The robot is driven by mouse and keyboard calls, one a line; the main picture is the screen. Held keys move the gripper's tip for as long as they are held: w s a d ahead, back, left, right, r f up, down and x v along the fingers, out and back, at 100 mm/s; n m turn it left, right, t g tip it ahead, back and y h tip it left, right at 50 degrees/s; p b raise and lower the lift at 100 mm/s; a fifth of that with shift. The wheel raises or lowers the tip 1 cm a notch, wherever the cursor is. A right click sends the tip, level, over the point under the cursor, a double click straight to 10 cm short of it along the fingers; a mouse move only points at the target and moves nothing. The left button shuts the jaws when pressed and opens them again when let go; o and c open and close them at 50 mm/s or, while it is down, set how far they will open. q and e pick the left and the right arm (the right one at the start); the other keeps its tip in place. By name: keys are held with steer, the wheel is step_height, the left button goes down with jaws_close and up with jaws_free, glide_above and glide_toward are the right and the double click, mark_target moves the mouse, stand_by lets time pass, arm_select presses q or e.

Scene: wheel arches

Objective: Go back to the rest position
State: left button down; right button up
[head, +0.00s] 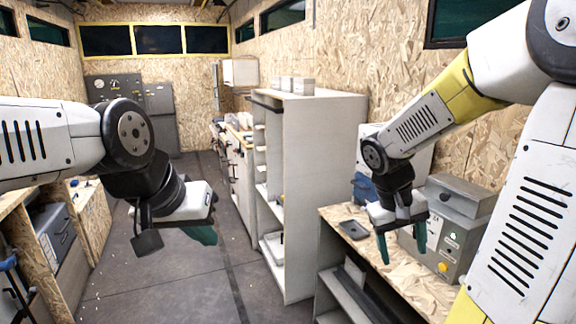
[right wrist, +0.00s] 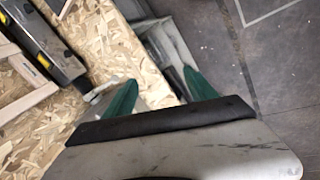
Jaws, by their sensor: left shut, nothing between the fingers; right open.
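My left gripper (head: 203,236) hangs over the floor aisle at the left of the head view. Its green fingers are together with nothing between them. My right gripper (head: 402,252) points down above the wooden workbench (head: 408,285) at the right. Its green fingers are spread apart and empty. In the right wrist view the two green fingers of the right gripper (right wrist: 157,92) also stand apart, with the bench edge and shelf below them.
A grey metal box (head: 450,215) with a yellow button stands on the workbench close to my right gripper. A dark tray (head: 354,230) lies on the bench. A tall white shelf (head: 322,180) stands beyond it. The floor (head: 165,275) in the middle is clear.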

steer(key=s+a+r+t+y, duration=0.5)
steer(key=s+a+r, duration=0.3)
steer(key=a, duration=0.3)
steer(key=shift+s+r+y, duration=0.35)
steer(key=shift+r+y, duration=0.05)
steer(key=shift+r, duration=0.5)
